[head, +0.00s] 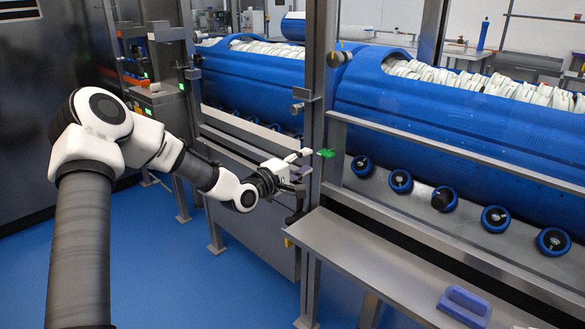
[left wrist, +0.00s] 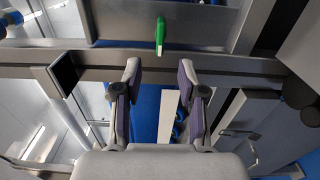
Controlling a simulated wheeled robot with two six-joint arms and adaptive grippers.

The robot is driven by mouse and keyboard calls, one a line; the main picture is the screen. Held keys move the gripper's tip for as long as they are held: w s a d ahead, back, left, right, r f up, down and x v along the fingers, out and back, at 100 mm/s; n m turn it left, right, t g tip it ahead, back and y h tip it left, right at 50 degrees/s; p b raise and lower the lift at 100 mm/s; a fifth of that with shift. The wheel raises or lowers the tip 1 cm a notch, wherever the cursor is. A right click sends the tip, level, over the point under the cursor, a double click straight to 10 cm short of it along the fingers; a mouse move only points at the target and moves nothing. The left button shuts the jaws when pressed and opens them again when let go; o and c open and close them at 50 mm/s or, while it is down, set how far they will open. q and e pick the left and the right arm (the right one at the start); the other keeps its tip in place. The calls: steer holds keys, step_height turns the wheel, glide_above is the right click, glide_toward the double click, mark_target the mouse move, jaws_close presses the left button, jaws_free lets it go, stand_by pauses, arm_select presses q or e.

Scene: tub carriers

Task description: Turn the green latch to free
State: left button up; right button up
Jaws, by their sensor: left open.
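The green latch (head: 327,153) is a small handle on the grey metal post right of my left gripper in the head view. In the left wrist view the latch (left wrist: 160,36) hangs from a grey frame, its long side up and down in the picture. My left gripper (head: 301,170) is open and empty. In the left wrist view its fingertips (left wrist: 158,70) are spread on either side of the latch's line, with the latch beyond them and apart from them. My right gripper is not in view.
Blue tubs (head: 450,125) filled with white items lie behind the post, above several blue rollers (head: 401,181). A grey shelf (head: 390,275) holds a purple block (head: 464,306) at front right. A metal rail (head: 470,157) runs right from the post. Blue floor is open below.

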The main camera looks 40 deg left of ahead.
arm_select(q)
steer(key=shift+s+a, duration=0.2)
steer(key=shift+s, duration=2.75)
